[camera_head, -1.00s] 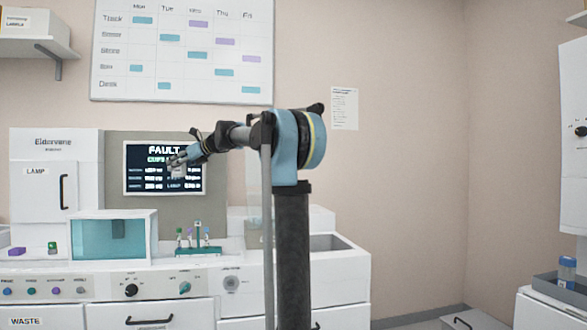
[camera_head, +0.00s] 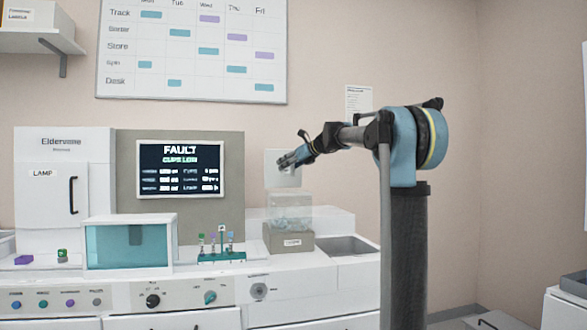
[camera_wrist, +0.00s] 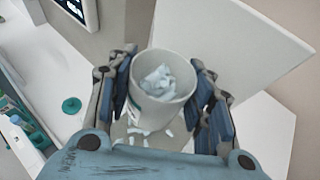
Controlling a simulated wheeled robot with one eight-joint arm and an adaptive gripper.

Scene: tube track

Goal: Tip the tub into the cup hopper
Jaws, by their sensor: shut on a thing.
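My gripper (camera_wrist: 164,92) is shut on a white tub (camera_wrist: 137,112), with one blue-padded finger on each side. In the wrist view the tub's open mouth shows crumpled-looking pale pieces inside. In the head view my gripper (camera_head: 290,160) is above the cup hopper, a clear bin (camera_head: 290,212) on a beige base with a label. Pale contents show faintly in the clear bin. A white upright panel stands behind my gripper there. The tub is hard to pick out from that panel in the head view. Small white pieces show below the tub in the wrist view.
A teal rack (camera_head: 221,257) with several tubes stands left of the hopper. A teal-windowed box (camera_head: 130,243) is further left. The screen (camera_head: 180,168) reads FAULT and what looks like CUPS LOW. A sink-like recess (camera_head: 352,247) lies right of the hopper.

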